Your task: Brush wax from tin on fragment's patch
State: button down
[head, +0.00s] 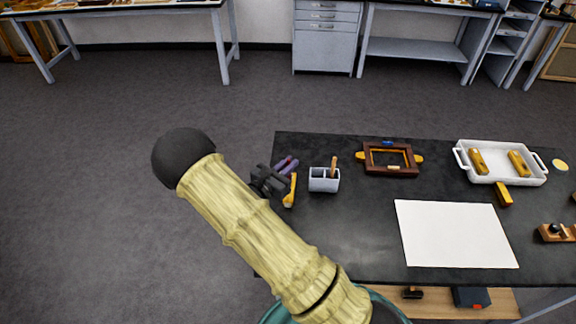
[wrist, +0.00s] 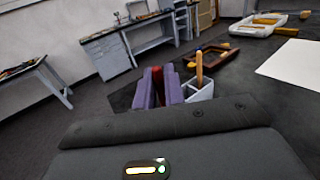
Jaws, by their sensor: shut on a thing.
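My gripper (head: 287,165) is over the table's left end, its purple fingers shut on a dark red thing (wrist: 157,84), mostly hidden between them. A yellow piece (head: 290,190) shows just below the gripper; I cannot tell whether it belongs to the held thing. A brown frame with a gilt inner edge (head: 371,165), which looks like the fragment, lies right of the gripper, with yellow pieces at its sides and a small blue spot at its far edge. The frame also shows in the wrist view (wrist: 222,53). I cannot make out the wax tin for certain.
A pale cup (head: 324,184) holding an upright wooden handle (head: 333,165) stands right beside the gripper. A white sheet (head: 455,233) lies at front right. A white tray (head: 500,180) with yellow blocks is behind it. A round yellow thing (head: 559,165) lies far right.

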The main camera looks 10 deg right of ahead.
jog(key=shift+r+p, duration=1.25)
jog(key=shift+r, duration=0.8)
jog(key=shift+r+p, duration=1.15)
jog(key=shift+r, duration=0.4)
jog(key=shift+f, duration=0.1)
notch_tip(320, 180, down, 7)
jog(key=b, duration=0.5)
jog(key=shift+f+b, duration=0.7)
jog(key=shift+f, duration=0.25)
jog(key=shift+w, duration=0.1)
